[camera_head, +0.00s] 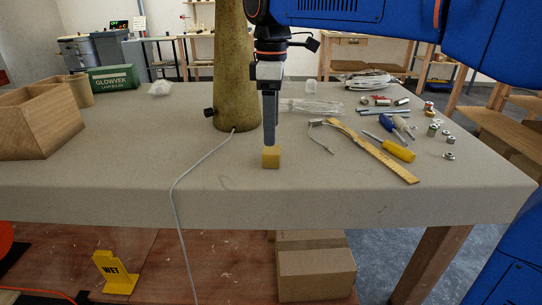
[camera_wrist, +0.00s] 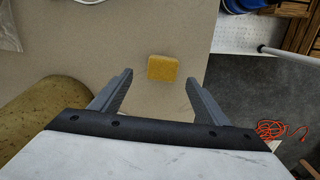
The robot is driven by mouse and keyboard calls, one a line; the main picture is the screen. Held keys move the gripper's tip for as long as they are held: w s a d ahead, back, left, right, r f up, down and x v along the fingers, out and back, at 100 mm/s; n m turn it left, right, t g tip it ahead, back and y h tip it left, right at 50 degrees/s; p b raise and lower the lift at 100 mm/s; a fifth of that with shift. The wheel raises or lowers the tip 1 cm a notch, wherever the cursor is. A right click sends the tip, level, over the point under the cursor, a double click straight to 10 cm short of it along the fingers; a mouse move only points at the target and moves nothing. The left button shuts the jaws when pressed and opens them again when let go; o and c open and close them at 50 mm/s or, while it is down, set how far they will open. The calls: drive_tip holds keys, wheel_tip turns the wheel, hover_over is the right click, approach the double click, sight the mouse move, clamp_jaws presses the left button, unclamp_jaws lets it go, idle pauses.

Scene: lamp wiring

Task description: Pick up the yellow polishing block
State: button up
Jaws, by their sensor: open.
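The yellow polishing block (camera_head: 271,157) is a small cube on the table near its front edge. In the wrist view the block (camera_wrist: 163,68) lies on the tabletop beyond the fingertips, between the lines of the two fingers. My gripper (camera_head: 270,143) points down and appears just above the block in the head view. In the wrist view my gripper (camera_wrist: 158,76) has its fingers spread wide with nothing between them. The exact height of the fingertips over the block is hard to tell.
A tall mottled lamp body (camera_head: 235,80) with a grey cable (camera_head: 190,170) stands just left of my gripper. A wooden ruler (camera_head: 372,150), a yellow-handled screwdriver (camera_head: 397,150) and small hardware lie to the right. A wooden box (camera_head: 38,122) stands at left. The table's front edge (camera_head: 300,207) is close.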

sight(268, 149)
drive_tip(key=shift+s+a+f, duration=0.15)
drive_tip(key=shift+a+f, duration=0.05)
drive_tip(key=shift+f, duration=1.65)
drive_tip(key=shift+s+a+f, duration=0.1)
drive_tip(key=shift+a+f, duration=0.05)
drive_tip(key=shift+f, duration=1.65)
drive_tip(key=shift+c, duration=0.4)
drive_tip(key=c, duration=1.1)
drive_tip(key=shift+r, duration=5.05)
drive_tip(key=shift+c, duration=0.2)
